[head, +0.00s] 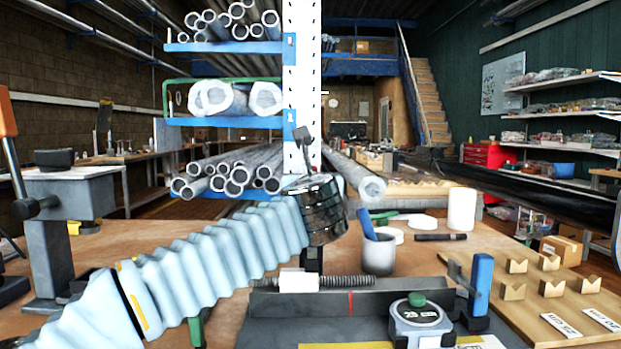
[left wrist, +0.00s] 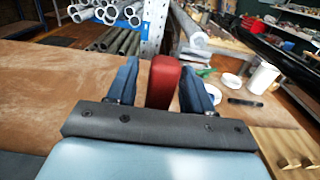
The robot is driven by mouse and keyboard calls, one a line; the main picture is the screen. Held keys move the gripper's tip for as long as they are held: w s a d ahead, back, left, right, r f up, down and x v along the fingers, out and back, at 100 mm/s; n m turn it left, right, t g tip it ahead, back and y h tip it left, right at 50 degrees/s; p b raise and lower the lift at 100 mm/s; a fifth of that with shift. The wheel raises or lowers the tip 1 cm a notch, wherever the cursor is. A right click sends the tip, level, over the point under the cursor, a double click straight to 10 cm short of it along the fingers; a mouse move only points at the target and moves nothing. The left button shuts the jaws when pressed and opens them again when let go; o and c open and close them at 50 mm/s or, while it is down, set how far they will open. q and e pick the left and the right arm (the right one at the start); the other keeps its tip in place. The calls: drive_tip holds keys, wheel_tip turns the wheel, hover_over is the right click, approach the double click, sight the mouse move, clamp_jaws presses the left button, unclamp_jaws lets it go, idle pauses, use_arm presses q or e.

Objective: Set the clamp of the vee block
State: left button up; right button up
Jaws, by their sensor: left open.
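A dark grey channel-shaped block (head: 385,297), perhaps the vee block, lies on the bench at the front middle, with a red line on its front face. A threaded rod (head: 345,282) and a white piece (head: 299,281) lie along its top. A blue upright part (head: 481,284) stands at its right end. My left gripper (left wrist: 159,66) is open in the left wrist view. A red upright handle-like part (left wrist: 164,82) stands between its blue fingers, with a gap at least on the right. In the head view my left wrist hides the fingers and this red part. My right gripper is not in view.
A board (head: 530,312) with several notched wooden blocks is at right. A grey post (head: 70,230) stands at left.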

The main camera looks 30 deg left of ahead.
use_arm(q)
drive_tip(key=shift+w+a, duration=0.2)
drive_tip(key=shift+w, duration=0.05)
clamp_jaws()
idle(0.3)
